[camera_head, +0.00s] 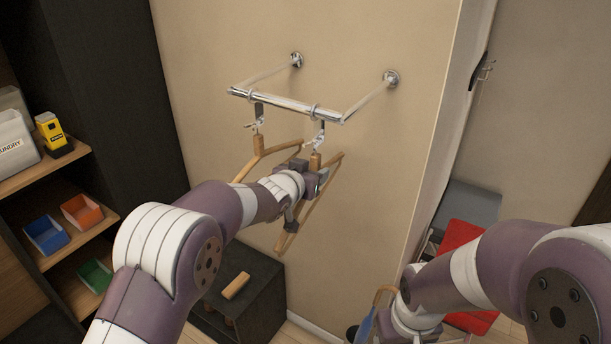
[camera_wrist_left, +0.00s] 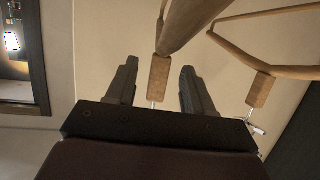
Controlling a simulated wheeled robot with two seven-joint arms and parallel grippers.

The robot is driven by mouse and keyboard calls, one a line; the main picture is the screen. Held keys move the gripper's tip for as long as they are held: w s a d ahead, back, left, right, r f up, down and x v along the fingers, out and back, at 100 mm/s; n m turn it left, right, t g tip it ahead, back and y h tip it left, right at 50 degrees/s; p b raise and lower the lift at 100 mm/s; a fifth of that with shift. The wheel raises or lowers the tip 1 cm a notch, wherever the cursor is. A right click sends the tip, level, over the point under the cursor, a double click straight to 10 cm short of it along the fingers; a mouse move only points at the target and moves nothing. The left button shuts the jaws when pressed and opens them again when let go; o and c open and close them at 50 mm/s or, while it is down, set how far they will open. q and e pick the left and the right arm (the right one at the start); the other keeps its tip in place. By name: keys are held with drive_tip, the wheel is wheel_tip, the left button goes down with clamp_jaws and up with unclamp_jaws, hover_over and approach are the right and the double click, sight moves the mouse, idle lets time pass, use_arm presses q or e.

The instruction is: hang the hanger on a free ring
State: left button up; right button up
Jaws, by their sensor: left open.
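A chrome rail (camera_head: 285,104) juts from the wall and carries two rings with clips. A wooden hanger (camera_head: 258,158) hangs under the left ring (camera_head: 254,97). A second wooden hanger (camera_head: 307,215) hangs under the right ring (camera_head: 316,110), its neck block just below the clip. My left gripper (camera_head: 316,178) is at this second hanger. In the left wrist view my open left gripper (camera_wrist_left: 158,78) has one finger on each side of a hanger's wooden neck block (camera_wrist_left: 159,82), with gaps visible. The other hanger (camera_wrist_left: 262,90) is to its right. My right gripper is hidden behind its arm.
Shelves at the left hold a laundry container (camera_head: 14,138), a yellow-black item (camera_head: 52,132) and coloured trays (camera_head: 82,211). A dark cabinet (camera_head: 262,295) with a wooden block (camera_head: 236,285) stands below. A red seat (camera_head: 462,247) and a blue item (camera_head: 365,326) are near my right arm.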

use_arm(q)
drive_tip(key=b+v, duration=0.3)
drive_tip(key=v, duration=0.2)
drive_tip(key=shift+s+a+f, duration=0.1)
drive_tip(key=shift+s+a, duration=0.1)
drive_tip(key=b+v, duration=0.1)
drive_tip(key=v, duration=0.5)
drive_tip(key=shift+r, duration=0.2)
drive_tip(key=shift+s+a, duration=0.15)
drive_tip(key=shift+s, duration=0.2)
drive_tip(key=s+a+f+n+g+y+b, duration=0.2)
drive_tip(key=s+a+f+y+b, duration=0.2)
drive_tip(key=a+f, duration=0.55)
drive_tip(key=s+a+f+n+g+y+b, duration=0.1)
drive_tip(key=s+a+f+g, duration=0.3)
drive_tip(key=s+f, duration=0.6)
drive_tip(key=s+a+f+n+g+y+b, duration=0.1)
drive_tip(key=s+a+f+g+b, duration=0.3)
drive_tip(key=s+f, duration=0.6)
drive_tip(key=shift+s+a+n+g+y+b, duration=0.3)
drive_tip(key=shift+s+a+n+g, duration=0.35)
drive_tip(key=shift+s, duration=0.2)
